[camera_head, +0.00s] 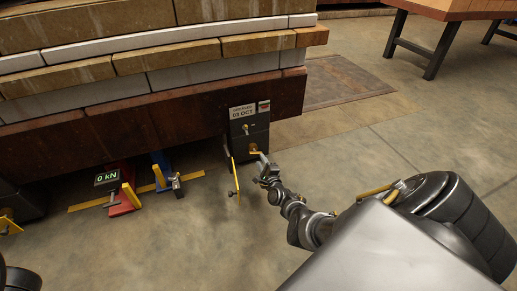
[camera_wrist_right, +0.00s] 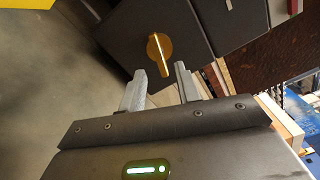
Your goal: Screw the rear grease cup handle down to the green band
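A brass-yellow grease cup handle (camera_head: 253,150) sits on the face of the dark block (camera_head: 258,140) under the beam. In the right wrist view the handle (camera_wrist_right: 159,53) is a round knob with a narrow tab, ahead of my fingers. My right gripper (camera_head: 264,161) is at that block; in its wrist view the two fingers (camera_wrist_right: 159,85) are apart with nothing between them. The tab's end points toward the gap, and contact is not seen. A smaller brass fitting (camera_head: 246,128) sits higher on the block. No green band can be made out on the cup. My left gripper is not seen.
A rusty beam (camera_head: 150,122) carries the stacked blocks above. A yellow bar (camera_head: 235,177) stands just left of my right gripper. A red jack with a "0 kN" display (camera_head: 107,178) and a blue jack (camera_head: 163,171) stand further left. The floor in front is clear.

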